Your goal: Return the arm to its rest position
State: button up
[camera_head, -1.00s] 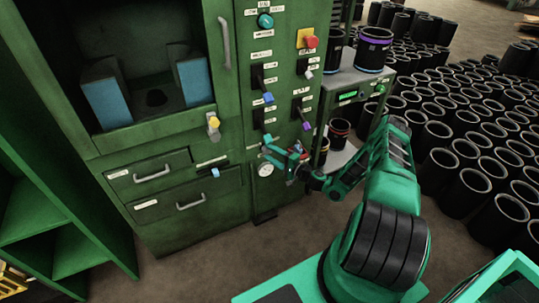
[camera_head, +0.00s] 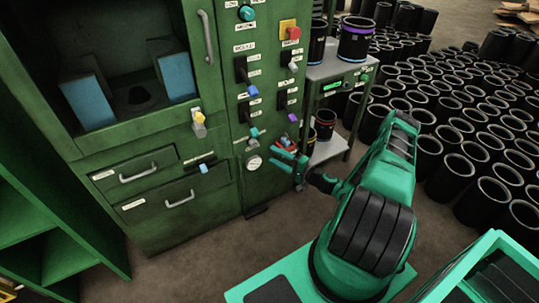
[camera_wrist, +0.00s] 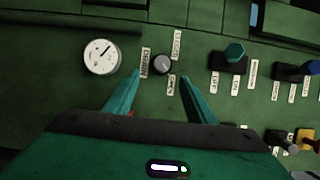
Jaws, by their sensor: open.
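My gripper (camera_head: 277,157) is in front of the lower right part of the green machine cabinet (camera_head: 150,225) in the head view, right of the dial gauge (camera_head: 254,163). Its two teal fingers are apart with nothing between them. In the wrist view my gripper (camera_wrist: 160,79) faces the panel, and a small grey round knob (camera_wrist: 163,64) shows beyond the fingertips, apart from them as far as I can tell. My arm (camera_head: 375,200) is bent and reaches from the base towards the panel.
The panel has several levers, including a blue-tipped one (camera_head: 252,91), and a red button (camera_head: 294,33). A shelf stand (camera_head: 335,70) with black sleeves stands right of the cabinet, close to my arm. Many black sleeves (camera_head: 460,175) cover the floor at right.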

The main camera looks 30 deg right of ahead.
jog(key=shift+s, duration=0.15)
dwell(0.4)
jog(key=s+a+r+n+g+y, duration=0.25)
jog(key=a+r+n+g, duration=0.25)
jog(key=r+n+g, duration=0.25)
jog(key=s+d+r+n+g+h, duration=0.1)
jog(key=s+r+n+g+h, duration=0.2)
jog(key=s+r, duration=0.55)
jog(key=s+r+g+h, duration=0.3)
jog(key=s+r+g, duration=0.25)
jog(key=r, duration=0.55)
jog(key=s+r+m+h, duration=0.1)
jog(key=s+r, duration=0.5)
jog(key=s, duration=0.5)
jog(key=s+a+r+m+h, duration=0.1)
jog(key=s+r+m+h, duration=0.1)
jog(key=s+r, duration=0.5)
jog(key=s, duration=0.4)
jog(key=shift+a+r+g, duration=0.2)
jog(key=shift+g, duration=0.1)
